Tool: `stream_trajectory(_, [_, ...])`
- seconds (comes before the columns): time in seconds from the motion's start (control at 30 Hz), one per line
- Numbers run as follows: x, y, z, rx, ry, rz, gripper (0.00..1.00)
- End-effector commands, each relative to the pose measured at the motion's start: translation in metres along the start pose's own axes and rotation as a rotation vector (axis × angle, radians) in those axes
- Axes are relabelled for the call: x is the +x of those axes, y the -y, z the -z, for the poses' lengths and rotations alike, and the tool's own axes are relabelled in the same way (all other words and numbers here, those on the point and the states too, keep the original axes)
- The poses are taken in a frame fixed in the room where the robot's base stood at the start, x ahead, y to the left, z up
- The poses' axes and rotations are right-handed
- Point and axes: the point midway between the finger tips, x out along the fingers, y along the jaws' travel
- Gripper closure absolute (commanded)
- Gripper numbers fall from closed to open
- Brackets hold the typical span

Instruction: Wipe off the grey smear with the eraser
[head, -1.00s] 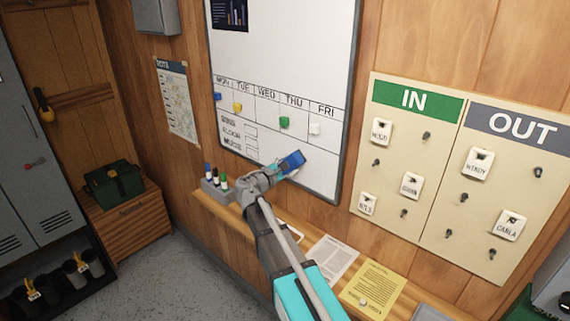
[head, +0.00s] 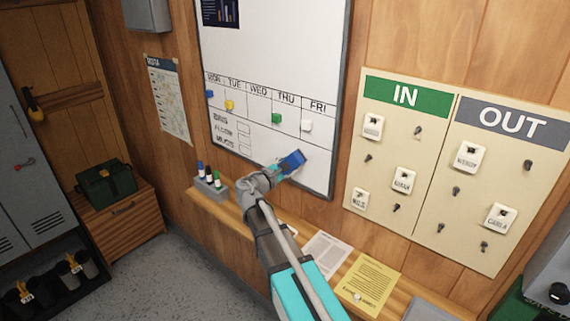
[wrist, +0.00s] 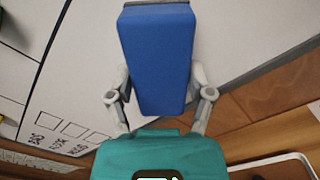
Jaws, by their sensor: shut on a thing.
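My gripper (head: 277,170) is shut on the blue eraser (head: 292,160), with a finger on each side of it. The eraser fills the upper middle of the wrist view (wrist: 157,60), and its grey far end faces the board. It is at the lower right part of the whiteboard (head: 290,45), below the FRI column. I cannot tell whether it touches the surface. I cannot make out the grey smear in either view; the eraser or gripper may hide it.
Blue, yellow, green and white magnets (head: 306,126) sit on the board above the eraser. Below runs a wooden ledge (head: 229,211) with markers (head: 210,175) and papers (head: 369,281). An IN/OUT tag board (head: 430,190) hangs to the right.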

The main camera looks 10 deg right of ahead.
Motion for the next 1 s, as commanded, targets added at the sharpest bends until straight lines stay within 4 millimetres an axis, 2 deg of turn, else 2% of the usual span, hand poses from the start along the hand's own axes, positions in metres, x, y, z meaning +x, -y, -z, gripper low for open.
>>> stream_trajectory(0.13, [0.0, 0.006, -0.005, 0.0, 0.001, 0.001, 0.71])
stream_trajectory(0.67, [0.0, 0.009, -0.008, 0.0, 0.0, 0.001, 0.71])
stream_trajectory(1.0, [-0.001, 0.025, -0.022, 0.0, 0.001, 0.001, 0.71])
